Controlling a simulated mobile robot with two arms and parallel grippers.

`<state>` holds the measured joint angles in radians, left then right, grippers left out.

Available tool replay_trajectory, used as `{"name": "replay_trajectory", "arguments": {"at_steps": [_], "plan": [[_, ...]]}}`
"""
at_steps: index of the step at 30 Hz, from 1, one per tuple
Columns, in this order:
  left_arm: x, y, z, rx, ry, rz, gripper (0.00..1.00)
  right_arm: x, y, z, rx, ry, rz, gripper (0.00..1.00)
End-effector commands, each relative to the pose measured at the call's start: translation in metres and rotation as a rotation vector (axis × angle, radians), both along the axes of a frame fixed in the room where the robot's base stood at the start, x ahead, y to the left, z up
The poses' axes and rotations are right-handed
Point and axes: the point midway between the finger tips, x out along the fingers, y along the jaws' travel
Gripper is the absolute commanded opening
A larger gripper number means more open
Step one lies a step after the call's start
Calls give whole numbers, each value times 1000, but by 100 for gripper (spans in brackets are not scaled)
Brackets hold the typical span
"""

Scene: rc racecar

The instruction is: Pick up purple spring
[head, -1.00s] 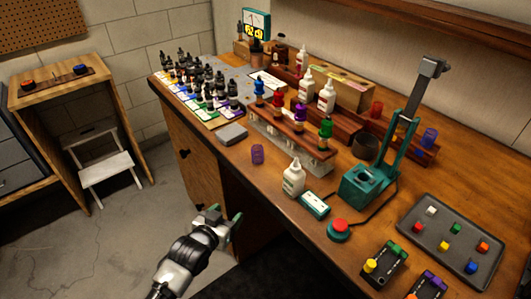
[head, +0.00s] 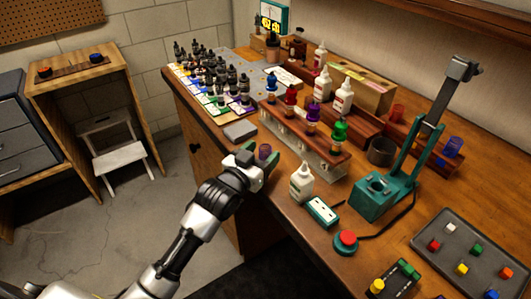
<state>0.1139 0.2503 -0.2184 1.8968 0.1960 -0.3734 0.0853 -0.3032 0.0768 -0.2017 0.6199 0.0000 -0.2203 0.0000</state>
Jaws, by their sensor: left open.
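The small purple spring (head: 265,151) stands upright on the wooden workbench near its front edge. My left gripper (head: 262,156) is at the spring, with its green-tipped fingers open. One finger shows to the left of the spring and one to its right. The near, lower part of the spring is partly hidden by the gripper. I cannot tell whether the fingers touch it. My right gripper is not in view.
A white bottle (head: 301,182) stands close to the right of my left gripper. Behind the spring is a wooden rack (head: 300,135) with several coloured pieces. A green press (head: 385,195) stands farther right.

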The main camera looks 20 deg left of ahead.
Motion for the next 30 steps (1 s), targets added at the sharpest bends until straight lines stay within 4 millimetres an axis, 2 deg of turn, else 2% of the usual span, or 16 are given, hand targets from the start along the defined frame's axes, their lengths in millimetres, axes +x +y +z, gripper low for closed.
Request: {"name": "replay_trajectory", "arguments": {"at_steps": [3,7,17,27,30], "plan": [[19,-3,-1,-2,0,0,63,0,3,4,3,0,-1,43],[34,-7,-1,-2,-1,-1,63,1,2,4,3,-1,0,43],[40,-8,-2,-1,-1,-1,62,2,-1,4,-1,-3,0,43],[39,-8,-2,0,-1,-1,11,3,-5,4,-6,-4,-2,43],[39,-8,-2,0,-1,-1,10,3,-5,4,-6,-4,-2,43]]}}
